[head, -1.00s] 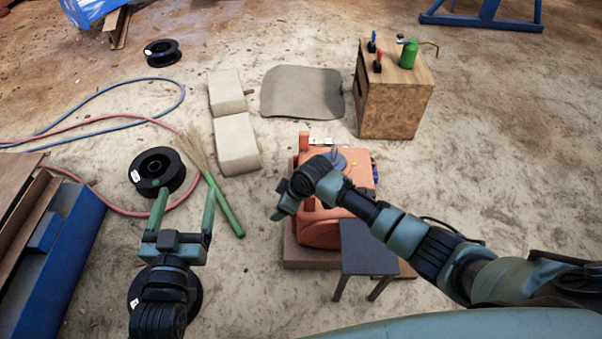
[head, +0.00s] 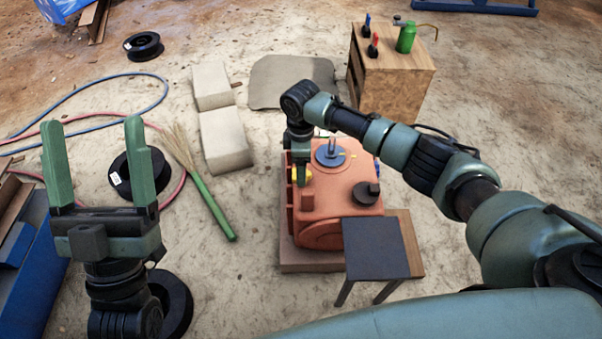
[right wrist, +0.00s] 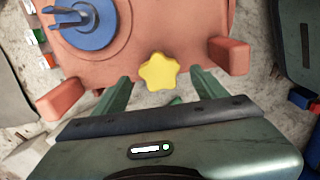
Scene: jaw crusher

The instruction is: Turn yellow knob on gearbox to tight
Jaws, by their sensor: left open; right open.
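The yellow knob (right wrist: 159,72) is star-shaped and sits on the orange gearbox (head: 340,212). In the right wrist view it lies just ahead of and between the two spread green fingers of my right gripper (right wrist: 162,88), with a gap on each side. In the head view the knob (head: 308,175) is partly covered by my right gripper (head: 300,178), which points down over the gearbox's left side. My left gripper (head: 96,165) is open and empty, fingers pointing up, well left of the gearbox.
A blue disc (head: 330,154) and a black knob (head: 366,193) sit on the gearbox. A small dark stool (head: 376,248) stands in front. A wooden cabinet (head: 390,80) carries a green bottle (head: 406,38). A broom (head: 210,200) and pale blocks (head: 224,140) lie left.

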